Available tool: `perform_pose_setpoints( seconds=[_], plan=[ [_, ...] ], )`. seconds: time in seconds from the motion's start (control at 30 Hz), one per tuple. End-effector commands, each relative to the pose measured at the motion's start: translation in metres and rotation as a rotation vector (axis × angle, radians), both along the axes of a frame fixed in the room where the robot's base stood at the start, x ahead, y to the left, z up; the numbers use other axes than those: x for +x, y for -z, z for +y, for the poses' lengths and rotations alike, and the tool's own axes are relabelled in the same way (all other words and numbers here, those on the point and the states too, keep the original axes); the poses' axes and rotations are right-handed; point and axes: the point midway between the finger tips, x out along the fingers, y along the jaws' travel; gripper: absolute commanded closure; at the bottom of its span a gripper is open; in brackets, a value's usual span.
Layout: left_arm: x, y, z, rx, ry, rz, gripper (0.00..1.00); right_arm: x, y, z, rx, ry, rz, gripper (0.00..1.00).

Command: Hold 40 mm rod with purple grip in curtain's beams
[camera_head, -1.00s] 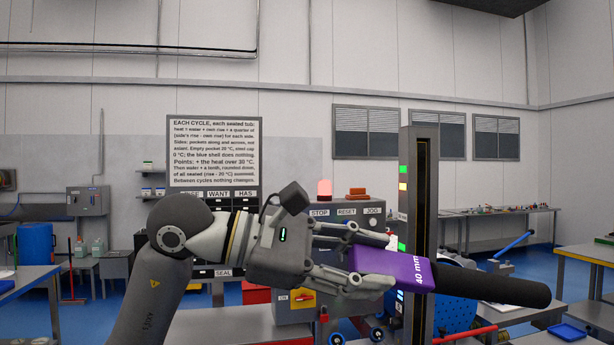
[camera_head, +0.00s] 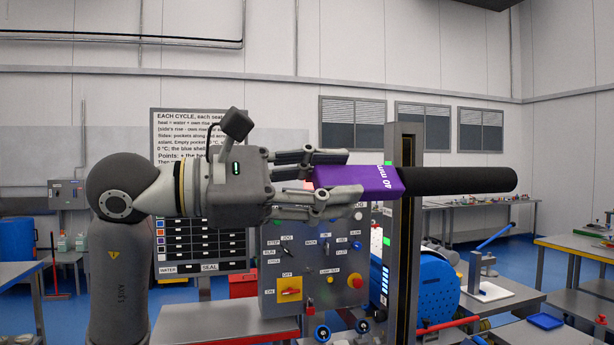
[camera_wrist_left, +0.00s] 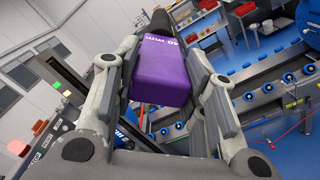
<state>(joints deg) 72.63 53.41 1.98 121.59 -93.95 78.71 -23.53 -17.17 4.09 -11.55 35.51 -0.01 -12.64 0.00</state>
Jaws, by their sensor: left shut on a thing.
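My left gripper (camera_head: 350,174) is shut on the purple grip (camera_head: 365,180) of the 40 mm rod, with a finger above and below it. The black rod (camera_head: 460,181) points right and lies nearly level. In the head view it crosses in front of a tall dark post (camera_head: 404,270) with a yellow strip and green lights, apparently the curtain's. I cannot tell the depth between rod and post. In the left wrist view the grip (camera_wrist_left: 160,75) sits between the fingers, and a post (camera_wrist_left: 62,78) with lights stands left of it. My right gripper is not in view.
A control panel (camera_head: 290,255) with knobs stands behind and below the gripper. A blue drum (camera_head: 432,288) is right of the post. A workbench (camera_head: 585,247) and a blue tray (camera_head: 544,321) are at the right. A notice board (camera_head: 165,130) is partly hidden behind my arm.

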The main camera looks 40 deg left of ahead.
Motion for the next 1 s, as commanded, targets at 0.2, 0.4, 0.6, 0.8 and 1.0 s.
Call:
perform_pose_setpoints(
  seconds=[0.2,0.4,0.6,0.8,1.0],
  plan=[
    [0.017,-0.002,-0.014,-0.002,0.003,-0.002,0.85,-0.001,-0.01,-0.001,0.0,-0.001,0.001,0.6],
    [0.033,-0.002,-0.027,-0.001,0.002,-0.002,0.85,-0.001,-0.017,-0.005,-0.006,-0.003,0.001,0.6],
    [0.049,-0.002,-0.039,-0.003,0.003,-0.002,0.85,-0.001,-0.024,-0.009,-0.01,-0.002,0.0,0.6],
    [0.065,-0.002,-0.051,-0.003,0.002,0.0,0.85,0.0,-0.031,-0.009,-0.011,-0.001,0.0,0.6],
    [0.08,-0.002,-0.063,-0.001,0.002,-0.002,0.85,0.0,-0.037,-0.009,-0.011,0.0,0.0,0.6]
  ],
)
